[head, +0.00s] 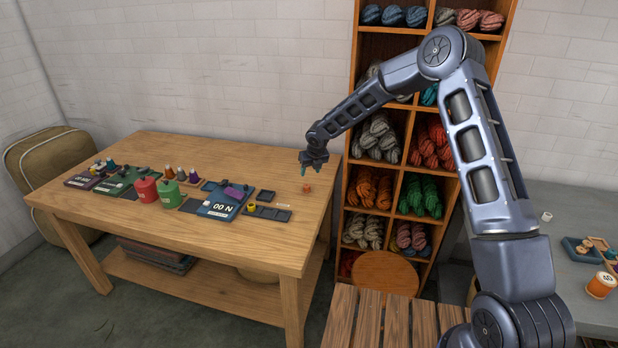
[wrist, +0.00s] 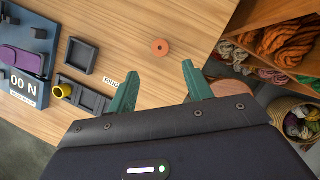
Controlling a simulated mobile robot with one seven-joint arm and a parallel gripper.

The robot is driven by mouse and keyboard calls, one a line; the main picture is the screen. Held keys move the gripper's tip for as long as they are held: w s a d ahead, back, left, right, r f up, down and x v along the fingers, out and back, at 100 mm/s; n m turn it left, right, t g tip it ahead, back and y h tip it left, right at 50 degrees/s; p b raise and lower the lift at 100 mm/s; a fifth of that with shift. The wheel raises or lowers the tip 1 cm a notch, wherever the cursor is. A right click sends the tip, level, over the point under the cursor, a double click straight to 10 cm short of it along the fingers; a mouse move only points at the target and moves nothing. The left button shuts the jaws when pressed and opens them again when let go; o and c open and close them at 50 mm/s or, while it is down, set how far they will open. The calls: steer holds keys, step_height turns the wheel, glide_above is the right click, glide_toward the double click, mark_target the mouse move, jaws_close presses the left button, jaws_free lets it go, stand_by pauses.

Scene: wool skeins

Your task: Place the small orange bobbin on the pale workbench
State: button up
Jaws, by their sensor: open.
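The small orange bobbin (head: 306,188) stands on the pale wooden workbench (head: 270,245), near its right back edge. In the wrist view, the bobbin (wrist: 160,47) shows as an orange disc with a dark centre hole, on bare wood (wrist: 185,15). My gripper (head: 306,172) is just above the bobbin in the head view. In the wrist view, my gripper (wrist: 162,70) has its two teal fingers spread, with nothing between them. The bobbin lies beyond the fingertips and appears clear of both.
Small dark trays (head: 268,213), a blue block marked 00 N (head: 222,203), and red (head: 145,190) and green spools (head: 170,193) stand left of the bobbin. A tall yarn shelf (head: 350,130) rises behind it at right. A grey table (head: 570,215) is far right. The workbench front is clear.

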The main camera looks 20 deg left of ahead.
steer(key=shift+v, duration=0.75)
steer(key=s+d+r+m+t+h, duration=0.1)
steer(key=s+d+r+m+h, duration=0.1)
steer(key=d+r+m, duration=0.75)
steer(key=s+d+r+m+h, duration=0.1)
steer(key=d+r+m, duration=0.4)
steer(key=d+r, duration=0.85)
steer(key=s+d+r+m+h, duration=0.1)
steer(key=s+d+r+m, duration=0.2)
steer(key=s+d+m, duration=0.45)
steer(key=s+d+r+m, duration=0.2)
steer(key=s+d+m, duration=0.15)
steer(key=d, duration=0.75)
steer(key=s+d+m, duration=0.6)
steer(key=s+m, duration=0.3)
steer(key=s, duration=0.2)
steer(key=s+d+m+y, duration=0.1)
steer(key=s+d+m, duration=0.6)
steer(key=s, duration=0.5)
steer(key=shift+d+r+m, duration=0.2)
steer(key=shift+r+m, duration=0.25)
steer(key=shift+m, duration=0.5)
